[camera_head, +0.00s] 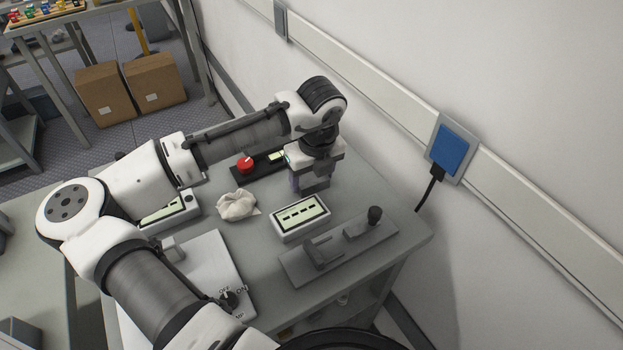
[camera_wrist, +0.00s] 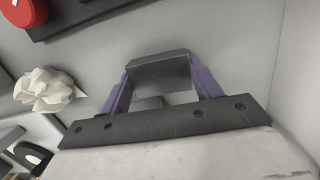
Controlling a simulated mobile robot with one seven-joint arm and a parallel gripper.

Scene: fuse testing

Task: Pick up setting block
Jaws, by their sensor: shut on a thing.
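My gripper (camera_head: 309,188) is low over the back right part of the grey table, pointing down. In the wrist view its two purple fingers (camera_wrist: 162,78) are shut on a dark grey block, the setting block (camera_wrist: 160,70), which sits between them. In the camera_head view the block is hidden by the gripper. I cannot tell whether the block touches the table.
A crumpled white cloth or paper (camera_head: 237,206) and a red-knobbed device (camera_head: 246,164) lie left of the gripper. A display box (camera_head: 300,217) and a grey fixture plate (camera_head: 340,250) with a black knob are in front. The wall (camera_head: 400,160) is close on the right.

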